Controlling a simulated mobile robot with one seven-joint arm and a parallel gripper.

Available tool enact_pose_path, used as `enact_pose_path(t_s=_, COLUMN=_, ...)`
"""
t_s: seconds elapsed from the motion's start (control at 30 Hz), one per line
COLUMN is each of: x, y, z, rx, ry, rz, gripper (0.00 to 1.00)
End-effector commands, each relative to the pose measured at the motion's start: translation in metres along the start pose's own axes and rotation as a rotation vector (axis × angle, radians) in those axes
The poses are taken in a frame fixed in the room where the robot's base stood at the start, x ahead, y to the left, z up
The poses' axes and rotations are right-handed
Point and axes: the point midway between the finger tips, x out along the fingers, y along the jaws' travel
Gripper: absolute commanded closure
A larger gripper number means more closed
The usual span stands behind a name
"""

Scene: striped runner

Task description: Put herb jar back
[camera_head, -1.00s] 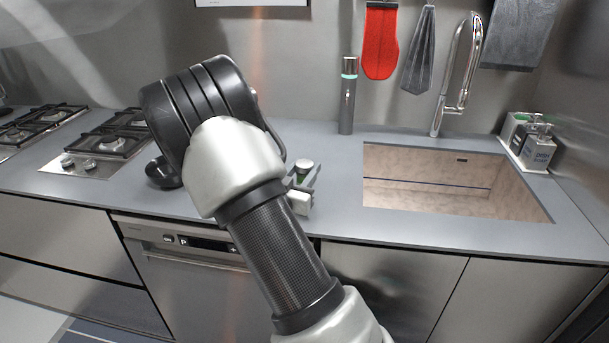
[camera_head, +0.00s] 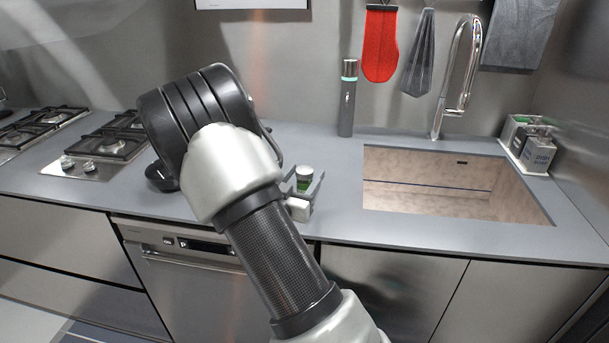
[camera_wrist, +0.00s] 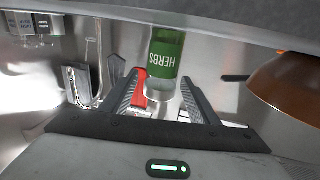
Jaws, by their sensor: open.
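The herb jar (camera_head: 304,178) is a small jar with a pale lid and a green label, beside my arm on the counter's front part in the head view. In the wrist view the jar (camera_wrist: 166,58) appears upside down, with its label reading HERBS. My gripper (camera_head: 303,189) is around the jar at the counter's front part. In the wrist view my gripper (camera_wrist: 163,90) is open, with a finger on each side of the jar and gaps between. The jar's base meets the grey surface at the top of that view. My arm hides part of the counter.
The sink (camera_head: 450,190) lies to the right. A tall grey cylinder (camera_head: 347,105) stands behind the jar by the wall. A dark round vessel (camera_head: 158,177) is left of my arm, near the stove (camera_head: 100,148). A caddy with dispensers (camera_head: 530,145) stands at the far right.

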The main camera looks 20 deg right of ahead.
Motion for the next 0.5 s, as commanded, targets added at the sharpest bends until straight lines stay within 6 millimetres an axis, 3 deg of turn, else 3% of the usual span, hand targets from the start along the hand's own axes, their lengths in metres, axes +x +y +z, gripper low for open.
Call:
enact_pose_path(t_s=0.3, x=-0.068, y=-0.002, z=0.001, rx=0.0, ry=-0.003, rz=-0.006, gripper=0.45)
enact_pose_path(t_s=0.5, x=-0.101, y=-0.002, z=0.001, rx=0.0, ry=-0.002, rz=-0.004, gripper=0.45)
